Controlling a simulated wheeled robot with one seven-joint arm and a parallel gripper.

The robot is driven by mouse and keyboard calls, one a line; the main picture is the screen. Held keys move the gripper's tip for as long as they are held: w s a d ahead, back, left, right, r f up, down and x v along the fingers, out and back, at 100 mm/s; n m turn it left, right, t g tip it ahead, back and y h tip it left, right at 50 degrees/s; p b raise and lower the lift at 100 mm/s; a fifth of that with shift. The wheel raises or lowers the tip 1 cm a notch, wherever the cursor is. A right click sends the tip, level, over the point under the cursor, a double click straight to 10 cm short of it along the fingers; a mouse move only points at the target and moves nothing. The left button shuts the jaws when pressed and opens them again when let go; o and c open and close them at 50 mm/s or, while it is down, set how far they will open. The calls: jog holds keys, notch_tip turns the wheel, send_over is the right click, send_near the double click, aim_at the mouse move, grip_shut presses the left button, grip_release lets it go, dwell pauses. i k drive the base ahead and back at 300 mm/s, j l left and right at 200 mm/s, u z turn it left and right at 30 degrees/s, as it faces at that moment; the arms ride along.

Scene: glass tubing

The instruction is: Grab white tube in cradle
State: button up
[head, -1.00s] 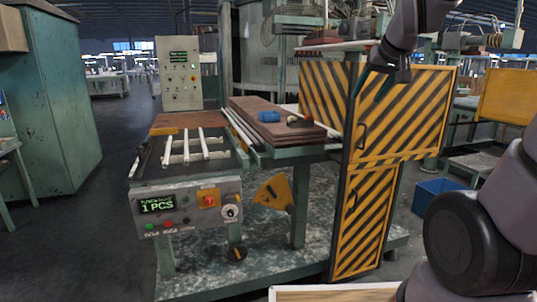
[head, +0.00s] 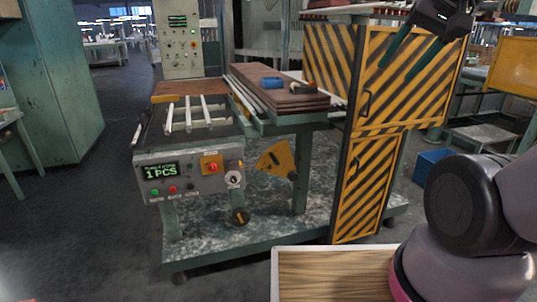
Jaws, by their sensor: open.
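Several white tubes (head: 187,113) lie side by side on the machine's left bed, which looks like the cradle; their ends point toward the front panel. I cannot tell which one the task means. My gripper (head: 400,84) is at the upper right, open and empty, with its dark green fingers pointing down and left. In the picture it is in front of the yellow-and-black striped doors, well right of the tubes and apart from them.
A control panel (head: 190,176) reading "1 PCS" is below the tubes. Brown boards (head: 283,97) with a blue item (head: 272,83) on top lie to their right. The striped cabinet (head: 360,150) stands at the right. A wooden-topped surface (head: 330,276) is at the bottom; grey floor is clear at left.

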aim_at(247, 105)
jog(key=i+u, duration=0.3)
jog(key=i, duration=0.45)
jog(key=i+l+u, duration=0.15)
jog(key=i+u, duration=0.15)
jog(key=i, duration=0.45)
